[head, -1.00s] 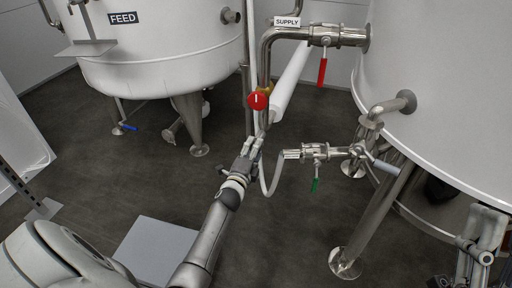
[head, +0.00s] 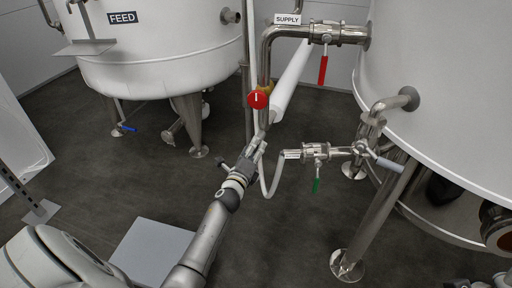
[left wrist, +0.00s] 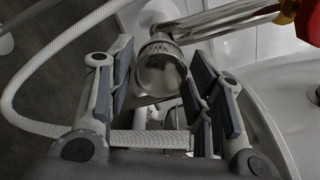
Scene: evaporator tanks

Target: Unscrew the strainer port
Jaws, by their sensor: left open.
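The strainer port is most likely the round metal cap with a ridged collar (left wrist: 160,75) in the left wrist view, on the end of a metal pipe. In the head view that pipe end (head: 261,133) sits below the red knob, largely hidden by my gripper. My left gripper (head: 257,148) is at this pipe end. In the left wrist view the fingers of my left gripper (left wrist: 163,88) are open, one on each side of the cap. I cannot tell whether the pads touch it. My right gripper is not in view.
A red knob (head: 257,100) is just above the gripper. A white hose (head: 275,180) loops close beside it. A green-handled valve (head: 317,152) is to the right, a red-handled valve (head: 327,35) above. Tanks stand left (head: 165,50) and right (head: 440,90). Open floor lies below.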

